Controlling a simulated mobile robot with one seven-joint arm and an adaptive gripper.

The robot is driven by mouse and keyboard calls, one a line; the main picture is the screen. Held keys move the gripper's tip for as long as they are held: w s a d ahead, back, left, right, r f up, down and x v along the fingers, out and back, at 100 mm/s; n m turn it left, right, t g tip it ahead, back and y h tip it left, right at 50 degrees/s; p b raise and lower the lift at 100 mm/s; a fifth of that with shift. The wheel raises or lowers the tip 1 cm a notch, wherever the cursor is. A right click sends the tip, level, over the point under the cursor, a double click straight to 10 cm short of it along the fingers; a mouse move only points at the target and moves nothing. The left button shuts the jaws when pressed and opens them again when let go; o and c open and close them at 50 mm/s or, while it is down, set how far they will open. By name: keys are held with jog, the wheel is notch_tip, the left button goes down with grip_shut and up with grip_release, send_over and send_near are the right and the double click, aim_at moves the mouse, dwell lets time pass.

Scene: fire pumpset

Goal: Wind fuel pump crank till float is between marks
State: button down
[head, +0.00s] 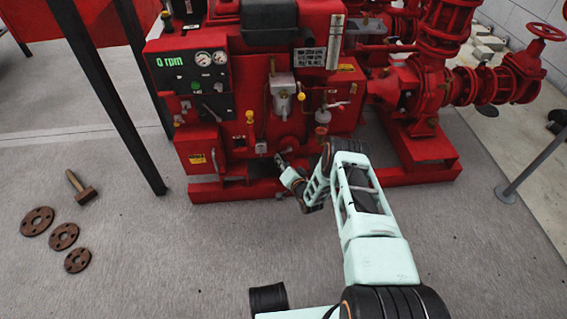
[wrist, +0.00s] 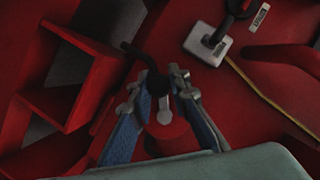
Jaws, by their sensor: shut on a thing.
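My gripper (head: 282,163) reaches the low front of the red pumpset (head: 230,130). In the wrist view its two fingers (wrist: 160,84) close around a dark rounded knob, which appears to be the handle of the fuel pump crank (wrist: 156,84). A grey crank arm (wrist: 164,110) shows just behind the knob, over a red cylinder (wrist: 170,136). In the head view the gripper mostly hides the crank. A pale upright gauge (head: 335,42) stands on the pumpset, above and to the right of the gripper. Its float and marks are too small to make out.
The control panel (head: 190,72) reads 0 rpm. A red valve handwheel (head: 544,32) is at the far right. Dark posts (head: 100,100) stand at the left. Rusty flanges (head: 63,236) and a hammer-like tool (head: 80,188) lie on the floor. Open floor is at front left.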

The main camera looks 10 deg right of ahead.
aim_at(281, 154)
jog(key=r+m+y, duration=0.1)
jog(key=m, duration=0.1)
jog(key=r+m+t+y, duration=0.1)
jog(key=m, duration=0.1)
jog(key=shift+a, duration=0.4)
jog(key=m, duration=0.1)
jog(key=r+m+t+y, duration=0.1)
jog(key=m, duration=0.1)
jog(key=shift+r, duration=0.15)
jog(key=shift+d+r+m+t, duration=0.1)
jog(key=shift+r+m+t, duration=0.3)
jog(key=shift+m, duration=0.55)
jog(key=shift+d+r+m+t, duration=0.1)
jog(key=shift+r+m+t, duration=0.15)
jog(key=shift+m+t, duration=0.5)
jog(key=shift+m+g, duration=0.25)
jog(key=shift+m, duration=0.05)
jog(key=c, duration=1.8)
grip_release()
jog(key=shift+r, duration=0.1)
jog(key=shift+d, duration=0.1)
jog(key=v, duration=1.2)
